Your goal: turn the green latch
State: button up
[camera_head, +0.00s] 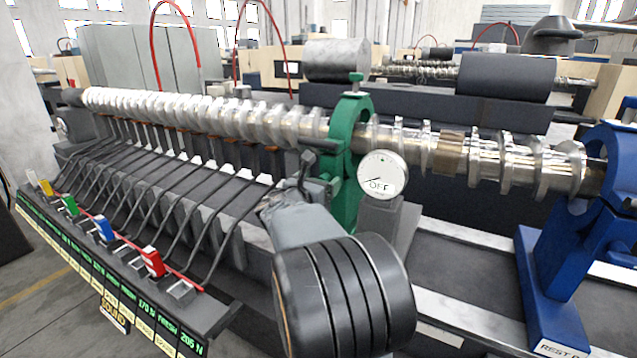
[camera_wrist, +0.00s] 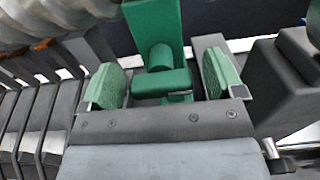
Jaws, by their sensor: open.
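The green latch (camera_wrist: 165,83) is a short green bar with a round green boss (camera_wrist: 160,57) behind it, on a green post (camera_wrist: 153,22) in the wrist view. My gripper (camera_wrist: 163,80) is open, with one green-padded finger to the left of the latch and one to the right. Gaps show between the latch and both fingers. In the head view the green stand (camera_head: 345,190) rings the long metal screw shaft (camera_head: 210,112). My arm reaches to its left side there, and I cannot make out the latch.
A white dial reading OFF (camera_head: 382,175) stands just right of the green stand. A blue stand (camera_head: 560,260) holds the shaft at the right. Grey blocks flank the gripper closely.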

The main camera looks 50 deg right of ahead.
jog(key=v, duration=1.3)
jog(key=shift+a+b, duration=0.4)
jog(key=shift+b, duration=0.05)
jog(key=s+a+f+m+g+y+p, duration=0.1)
jog(key=s+a+f+m+y, duration=0.1)
jog(key=f+m+y, duration=0.3)
jog(key=s+a+f+m+g+y, duration=0.2)
jog(key=a+f+m+y, duration=0.1)
jog(key=f+m, duration=0.3)
jog(key=s+a+m+t+y+p, duration=0.2)
jog(key=a+m+y, duration=0.7)
jog(key=a, duration=0.6)
jog(key=s+p, duration=0.1)
jog(key=p, duration=0.1)
jog(key=shift+a+m+y+p, duration=0.3)
jog(key=shift+a+p, duration=0.05)
jog(key=shift+p, duration=0.05)
